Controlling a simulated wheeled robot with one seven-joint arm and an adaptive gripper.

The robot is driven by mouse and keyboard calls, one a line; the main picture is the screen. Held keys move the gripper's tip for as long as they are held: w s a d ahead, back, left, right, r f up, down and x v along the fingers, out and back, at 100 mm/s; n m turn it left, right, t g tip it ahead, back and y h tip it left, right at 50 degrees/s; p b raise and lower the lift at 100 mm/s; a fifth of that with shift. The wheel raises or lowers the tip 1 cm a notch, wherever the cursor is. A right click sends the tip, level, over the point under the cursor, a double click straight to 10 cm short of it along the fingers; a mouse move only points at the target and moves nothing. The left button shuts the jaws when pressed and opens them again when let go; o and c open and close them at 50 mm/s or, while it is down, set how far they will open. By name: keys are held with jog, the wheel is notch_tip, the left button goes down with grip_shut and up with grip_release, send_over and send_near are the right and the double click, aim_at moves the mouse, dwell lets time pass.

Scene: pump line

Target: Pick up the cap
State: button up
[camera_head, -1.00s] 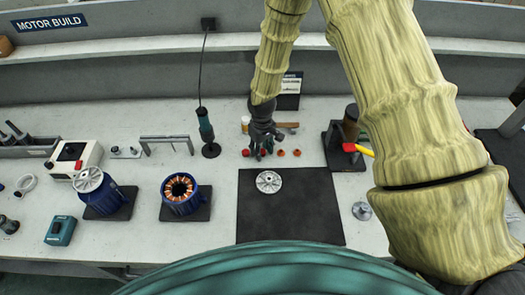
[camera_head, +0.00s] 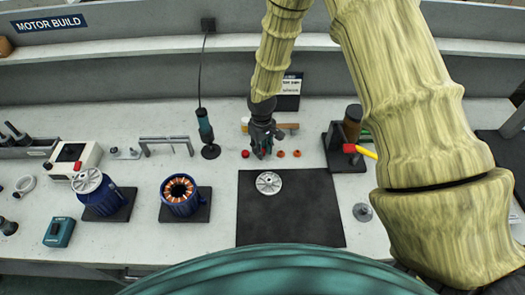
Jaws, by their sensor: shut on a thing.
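Small round caps stand in a row on the bench behind the black mat. A red cap (camera_head: 245,154) is left of my gripper, and two orange caps (camera_head: 280,154) (camera_head: 296,154) are to its right. My gripper (camera_head: 262,155) points down in the row between them. Its fingers are closed together on a cap, which is almost wholly hidden between them. I cannot tell whether that cap still touches the bench.
The black mat (camera_head: 290,215) with a silver disc (camera_head: 269,183) lies in front. A green-handled tool (camera_head: 206,133) stands left of my gripper, and a dark fixture with a red-and-yellow lever (camera_head: 360,151) stands right. Blue motor housings (camera_head: 181,195) are further left.

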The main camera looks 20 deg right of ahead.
jog(key=shift+r, duration=0.35)
jog(key=shift+s+a+r+b, duration=0.1)
jog(key=shift+r+b, duration=0.6)
jog(key=shift+r, duration=0.05)
jog(key=s+a+b, duration=0.1)
jog(key=s+a, duration=0.2)
jog(key=s+a+r+b, duration=0.1)
jog(key=s+a+b, duration=0.1)
jog(key=s+a, duration=0.1)
jog(key=s+a+b, duration=0.1)
jog(key=s+a, duration=0.2)
jog(key=s, duration=0.2)
jog(key=shift+a+r, duration=0.2)
jog(key=shift+a, duration=0.15)
jog(key=shift+s+a+r+b, duration=0.1)
jog(key=shift+s+a+b, duration=0.25)
jog(key=shift+s, duration=0.1)
